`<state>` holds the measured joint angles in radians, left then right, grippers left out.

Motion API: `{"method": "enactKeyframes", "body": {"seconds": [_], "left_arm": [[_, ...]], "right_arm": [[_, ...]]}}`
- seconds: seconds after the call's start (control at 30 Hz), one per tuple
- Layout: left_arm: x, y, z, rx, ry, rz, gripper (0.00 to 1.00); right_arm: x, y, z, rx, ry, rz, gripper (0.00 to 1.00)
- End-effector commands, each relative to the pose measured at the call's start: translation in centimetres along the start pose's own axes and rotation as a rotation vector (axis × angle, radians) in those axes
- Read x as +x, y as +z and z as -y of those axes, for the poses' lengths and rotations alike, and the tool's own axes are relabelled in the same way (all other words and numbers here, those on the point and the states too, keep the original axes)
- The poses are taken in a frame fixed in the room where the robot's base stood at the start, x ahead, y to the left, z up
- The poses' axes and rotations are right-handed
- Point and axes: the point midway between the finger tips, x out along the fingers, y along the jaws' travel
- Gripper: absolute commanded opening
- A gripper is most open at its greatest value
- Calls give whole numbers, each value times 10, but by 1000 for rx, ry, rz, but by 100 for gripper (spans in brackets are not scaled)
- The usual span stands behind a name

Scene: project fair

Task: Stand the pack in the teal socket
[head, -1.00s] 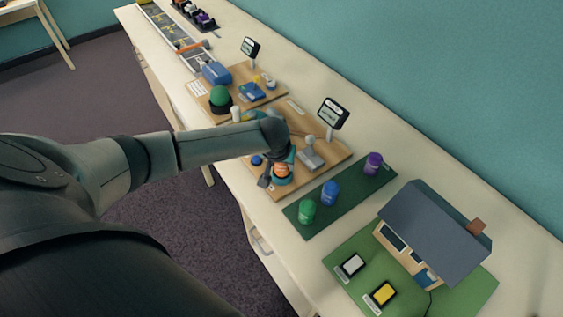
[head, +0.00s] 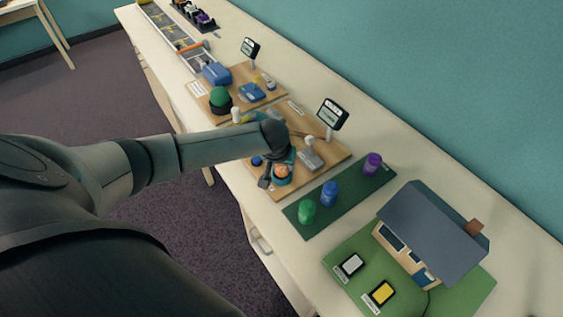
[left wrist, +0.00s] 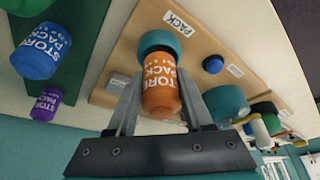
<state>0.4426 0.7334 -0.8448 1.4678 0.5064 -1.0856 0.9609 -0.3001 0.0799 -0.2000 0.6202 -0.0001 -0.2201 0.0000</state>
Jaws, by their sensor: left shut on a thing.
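My left gripper (head: 274,172) is shut on an orange pack (head: 281,170) above the near end of a wooden board. The teal socket (head: 283,182) shows around the pack's lower end in the head view. In the left wrist view the orange pack (left wrist: 160,100), with white lettering, sits between the fingers of my left gripper (left wrist: 160,82). Its far dark end meets the teal socket (left wrist: 158,40), beside a "PACK" label. The pack looks roughly lined up with the socket; how deep it sits is hidden. My right gripper is not in view.
Green (head: 307,211), blue (head: 329,193) and purple (head: 373,164) packs stand on a dark green mat. A blue button (left wrist: 213,64) is close to the socket. A grey device (head: 312,157) and a small screen (head: 333,113) stand on the board's far side. A model house (head: 432,232) is at right.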

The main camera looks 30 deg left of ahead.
Motion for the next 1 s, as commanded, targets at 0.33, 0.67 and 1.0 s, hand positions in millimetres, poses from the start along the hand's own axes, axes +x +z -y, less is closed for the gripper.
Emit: {"method": "enactKeyframes", "body": {"seconds": [0.33,0.67,1.0], "left_arm": [[1,0,0,0,0,0,0],[6,3,0,-1,-1,1,0],[12,5,0,-1,0,1,0]], "right_arm": [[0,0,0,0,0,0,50],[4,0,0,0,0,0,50],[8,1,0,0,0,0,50]]}}
